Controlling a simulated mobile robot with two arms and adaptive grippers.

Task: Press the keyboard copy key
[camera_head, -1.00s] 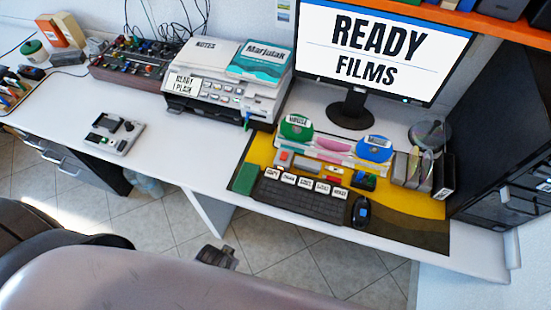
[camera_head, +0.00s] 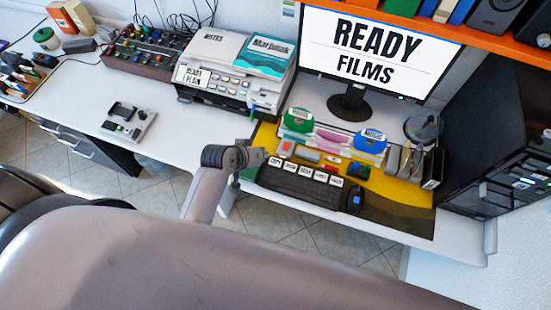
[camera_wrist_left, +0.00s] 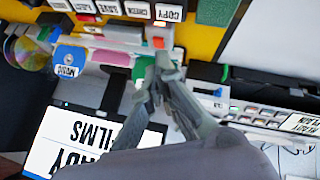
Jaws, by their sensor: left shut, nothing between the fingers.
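The dark keyboard (camera_head: 300,184) lies on the yellow mat, with a row of white labelled keys along its far edge. The copy key (camera_head: 275,161) is the leftmost label; it reads COPY in the left wrist view (camera_wrist_left: 168,13), at the top edge. My left gripper (camera_head: 259,156) is shut and empty, beside the keyboard's left end and close to the copy key. In the left wrist view my left gripper's fingertips (camera_wrist_left: 164,60) show below the key label in the picture, apart from it; their height above the desk is unclear. My right gripper is not in view.
Discs in holders, including a blue one (camera_head: 370,141), stand behind the keyboard. A mouse (camera_head: 355,198) lies to its right. The monitor (camera_head: 375,55) reads READY FILMS. A printer (camera_head: 228,85) stands left of the monitor.

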